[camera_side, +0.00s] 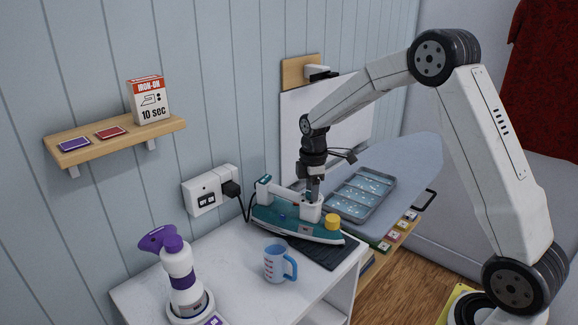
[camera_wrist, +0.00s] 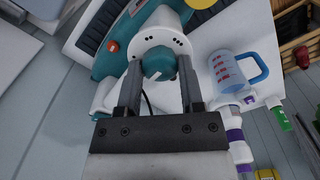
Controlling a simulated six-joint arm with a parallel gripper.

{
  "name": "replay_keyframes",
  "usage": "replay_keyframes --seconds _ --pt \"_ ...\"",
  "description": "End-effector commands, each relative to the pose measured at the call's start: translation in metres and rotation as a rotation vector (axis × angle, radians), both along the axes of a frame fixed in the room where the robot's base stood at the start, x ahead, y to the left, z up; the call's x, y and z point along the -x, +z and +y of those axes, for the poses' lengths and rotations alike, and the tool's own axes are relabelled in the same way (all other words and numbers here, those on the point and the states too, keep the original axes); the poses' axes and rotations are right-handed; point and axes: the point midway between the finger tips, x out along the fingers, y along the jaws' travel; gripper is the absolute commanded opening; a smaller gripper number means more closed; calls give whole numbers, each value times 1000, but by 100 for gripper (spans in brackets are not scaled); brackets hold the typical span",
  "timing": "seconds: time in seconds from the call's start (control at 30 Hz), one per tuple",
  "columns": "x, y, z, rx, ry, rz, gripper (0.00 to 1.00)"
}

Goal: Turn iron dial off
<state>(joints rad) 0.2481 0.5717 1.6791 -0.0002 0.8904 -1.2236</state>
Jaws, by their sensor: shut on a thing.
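The teal and white iron (camera_side: 275,222) lies on a dark ribbed mat (camera_side: 328,252) on the white cabinet top. In the wrist view its teal dial (camera_wrist: 158,58) sits on a round white housing (camera_wrist: 172,22) with black dots and carries a pale marker. My gripper (camera_side: 314,197) points down over the iron's white housing. In the wrist view its two dark fingers stand on either side of the dial, shut on it. In the side view the dial is hidden by the gripper. The iron's yellow knob (camera_side: 333,222) is near its front.
A blue measuring cup (camera_side: 275,264) stands in front of the iron, and a purple and white spray bottle (camera_side: 178,275) stands further left. A grey tray (camera_side: 362,192) lies on the ironing board at right. The iron's cord runs to a wall socket (camera_side: 205,190).

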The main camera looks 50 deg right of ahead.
Motion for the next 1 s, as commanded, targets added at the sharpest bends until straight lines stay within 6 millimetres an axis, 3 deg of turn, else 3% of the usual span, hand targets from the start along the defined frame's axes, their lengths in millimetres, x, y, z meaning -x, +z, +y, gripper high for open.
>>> replay_keyframes --seconds 0.17,0.2,0.3,0.73,1.0 --pt "-1 2 0 1 1 -4 0" --pt "-1 2 0 1 0 -4 55" --pt "-1 1 0 1 0 -3 84" --pt "0 4 0 0 -1 -1 84" --pt "-1 29 0 1 -1 -3 84"
